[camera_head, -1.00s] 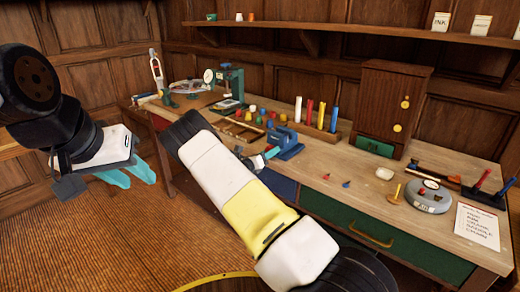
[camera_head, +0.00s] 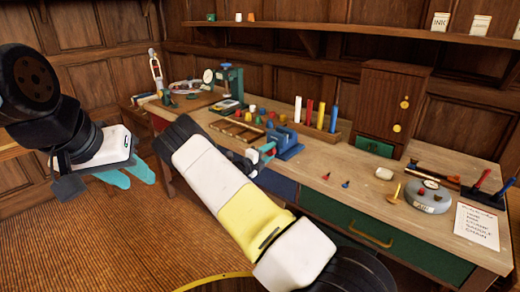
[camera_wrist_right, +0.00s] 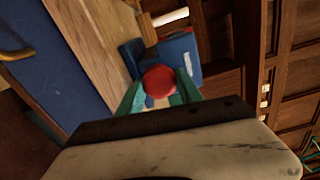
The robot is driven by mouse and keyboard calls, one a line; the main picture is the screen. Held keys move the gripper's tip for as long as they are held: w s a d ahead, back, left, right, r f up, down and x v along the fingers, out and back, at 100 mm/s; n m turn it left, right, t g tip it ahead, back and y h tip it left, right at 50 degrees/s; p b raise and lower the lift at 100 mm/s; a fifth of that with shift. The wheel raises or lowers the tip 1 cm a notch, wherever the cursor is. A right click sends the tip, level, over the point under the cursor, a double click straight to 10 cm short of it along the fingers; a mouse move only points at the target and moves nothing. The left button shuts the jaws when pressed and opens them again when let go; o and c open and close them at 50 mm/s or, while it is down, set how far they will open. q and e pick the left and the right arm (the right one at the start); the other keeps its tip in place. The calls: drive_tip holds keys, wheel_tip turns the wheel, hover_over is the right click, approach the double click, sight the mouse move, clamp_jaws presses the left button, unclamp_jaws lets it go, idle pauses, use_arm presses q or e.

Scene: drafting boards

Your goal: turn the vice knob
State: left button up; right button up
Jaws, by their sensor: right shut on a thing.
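The blue vice (camera_head: 287,143) stands at the front edge of the workbench, and it also shows in the right wrist view (camera_wrist_right: 182,48). Its red knob (camera_wrist_right: 158,80) sits between the green fingers of my right gripper (camera_wrist_right: 157,90), one finger on each side. In the head view my right gripper (camera_head: 266,152) is at the front of the vice, partly hidden by my own arm. The right gripper is shut on the knob. My left gripper (camera_head: 130,176) hangs at the left, away from the bench, empty, its teal fingers apart.
Behind the vice is a wooden rack (camera_head: 318,128) with coloured sticks. To the right stand a small wooden cabinet (camera_head: 388,95) and a grey round device (camera_head: 428,199). A green press (camera_head: 231,85) stands further left. Small loose items lie on the bench.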

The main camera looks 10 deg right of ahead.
drive_tip(key=n, duration=0.5)
drive_tip(key=shift+a+n, duration=0.1)
drive_tip(key=shift+n, duration=0.3)
idle(0.4)
drive_tip(key=o, duration=1.4)
drive_tip(key=shift+c, duration=0.2)
